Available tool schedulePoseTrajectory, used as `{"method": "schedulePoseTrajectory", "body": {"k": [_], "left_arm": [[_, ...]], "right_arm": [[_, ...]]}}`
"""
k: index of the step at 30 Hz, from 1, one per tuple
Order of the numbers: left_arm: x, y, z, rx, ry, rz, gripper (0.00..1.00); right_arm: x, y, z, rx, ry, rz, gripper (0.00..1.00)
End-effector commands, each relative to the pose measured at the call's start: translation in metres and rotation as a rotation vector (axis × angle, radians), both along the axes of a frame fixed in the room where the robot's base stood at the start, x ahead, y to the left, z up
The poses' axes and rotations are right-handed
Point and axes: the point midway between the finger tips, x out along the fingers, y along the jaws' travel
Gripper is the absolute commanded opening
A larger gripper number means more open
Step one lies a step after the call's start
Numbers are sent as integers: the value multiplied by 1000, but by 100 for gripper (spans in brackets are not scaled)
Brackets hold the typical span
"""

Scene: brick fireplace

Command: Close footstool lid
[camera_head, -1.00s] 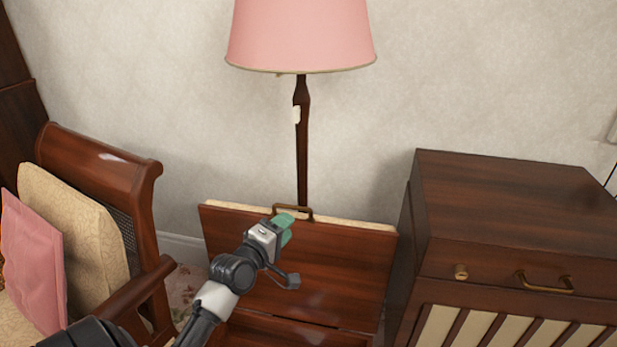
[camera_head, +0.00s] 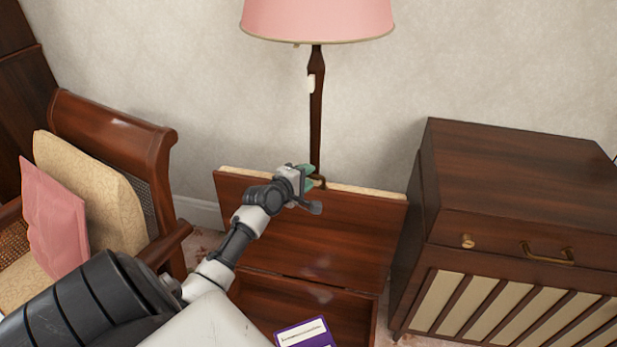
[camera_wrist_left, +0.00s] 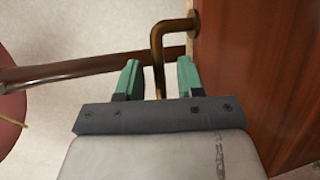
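The footstool lid (camera_head: 330,228) stands raised and open, its dark wooden inner face towards me and a thin cream cushion edge along its top. A bent brass handle (camera_wrist_left: 158,45) is at the lid's top edge and also shows in the head view (camera_head: 320,183). The footstool box (camera_head: 262,300) below is open. My left gripper (camera_head: 309,175) is at the handle. In the left wrist view its green fingers (camera_wrist_left: 158,78) are apart, one on each side of the handle bar, with gaps visible. My right gripper is not in view.
A purple book or box (camera_head: 304,334) lies in the footstool box. A floor lamp (camera_head: 316,120) stands close behind the lid. A wooden cabinet (camera_head: 520,195) is close on the right. An armchair (camera_head: 115,135) with cushions is on the left.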

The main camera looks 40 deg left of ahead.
Motion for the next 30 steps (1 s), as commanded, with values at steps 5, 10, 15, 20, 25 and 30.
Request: {"method": "schedulePoseTrajectory", "body": {"k": [5,10,15,20,25,30], "left_arm": [[11,1,-3,1,0,0,37],[12,1,-3,2,0,0,37],[12,1,-3,2,0,0,27],[12,1,-3,1,0,0,2],[12,1,-3,1,0,0,0],[12,1,-3,2,-1,0,0]], "right_arm": [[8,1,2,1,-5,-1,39],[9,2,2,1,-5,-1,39],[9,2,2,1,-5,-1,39],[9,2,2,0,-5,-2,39],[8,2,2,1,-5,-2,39],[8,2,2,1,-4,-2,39]]}}
